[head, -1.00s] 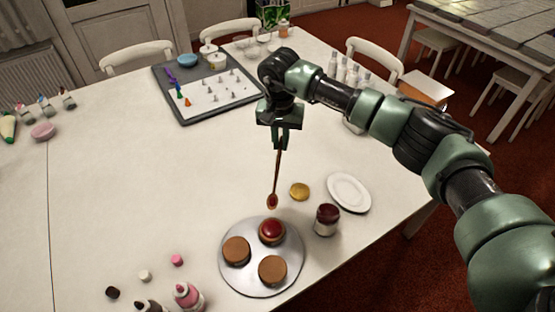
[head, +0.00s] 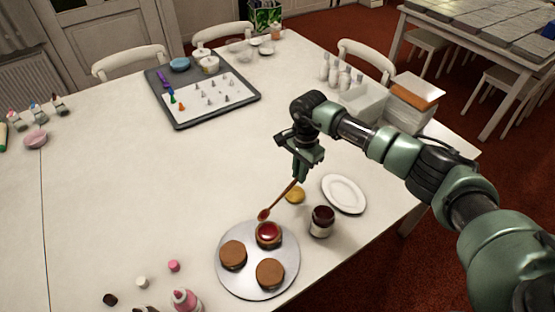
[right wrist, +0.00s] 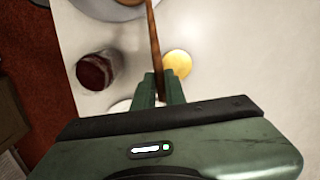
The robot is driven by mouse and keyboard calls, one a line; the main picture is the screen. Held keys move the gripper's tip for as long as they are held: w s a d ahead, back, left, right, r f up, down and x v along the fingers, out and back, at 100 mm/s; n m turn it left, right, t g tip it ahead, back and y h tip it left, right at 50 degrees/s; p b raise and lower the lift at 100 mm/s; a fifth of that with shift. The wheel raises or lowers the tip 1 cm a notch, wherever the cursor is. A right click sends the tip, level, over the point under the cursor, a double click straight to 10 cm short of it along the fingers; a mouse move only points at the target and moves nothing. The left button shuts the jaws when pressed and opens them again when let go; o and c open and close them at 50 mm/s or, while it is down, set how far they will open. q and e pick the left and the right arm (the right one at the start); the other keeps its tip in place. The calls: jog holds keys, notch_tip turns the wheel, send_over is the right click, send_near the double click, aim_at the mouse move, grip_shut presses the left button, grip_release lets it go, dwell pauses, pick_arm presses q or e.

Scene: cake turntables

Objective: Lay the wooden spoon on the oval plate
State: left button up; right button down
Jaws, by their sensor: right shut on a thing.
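The wooden spoon (head: 282,200) is held by its handle end in my right gripper (head: 297,175), which is shut on it. The spoon slants down to the left, and its reddish bowl end hangs near the cake topped with red on the turntable. In the right wrist view the spoon handle (right wrist: 154,45) rises from between the fingertips (right wrist: 161,85). The white oval plate (head: 344,194) lies empty on the table to the right of the gripper. In the right wrist view only a sliver of white shows beside the fingers. My left gripper is not in view.
A jar of red jam (head: 321,222) stands open between turntable and plate. Its gold lid (head: 295,195) lies nearby. The silver turntable (head: 290,281) bears three small brown cakes. A grey tray (head: 252,97) with piping tips lies at the back. The table's left-middle is clear.

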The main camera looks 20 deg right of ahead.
jog(key=s+d+f+m+t+y, duration=0.1)
jog(key=s+d+f+m, duration=0.1)
jog(key=s+d+m, duration=0.35)
jog(key=s+d+f+m+t+p, duration=0.1)
jog(key=s+d+f+m+t, duration=0.15)
jog(key=d+m, duration=0.55)
jog(key=s+d+f+m+t+y, duration=0.1)
jog(key=s+d+f+m, duration=0.25)
jog(key=d, duration=0.55)
jog(key=shift+w+d+f+b, duration=0.1)
jog(key=shift+d+f+b, duration=0.05)
jog(key=shift+f+b, duration=0.95)
jog(key=shift+w+d+f+b, duration=0.1)
jog(key=shift+f+b, duration=0.8)
jog(key=shift+f, duration=0.25)
jog(key=c, duration=1.4)
grip_release()
jog(key=shift+r, duration=0.1)
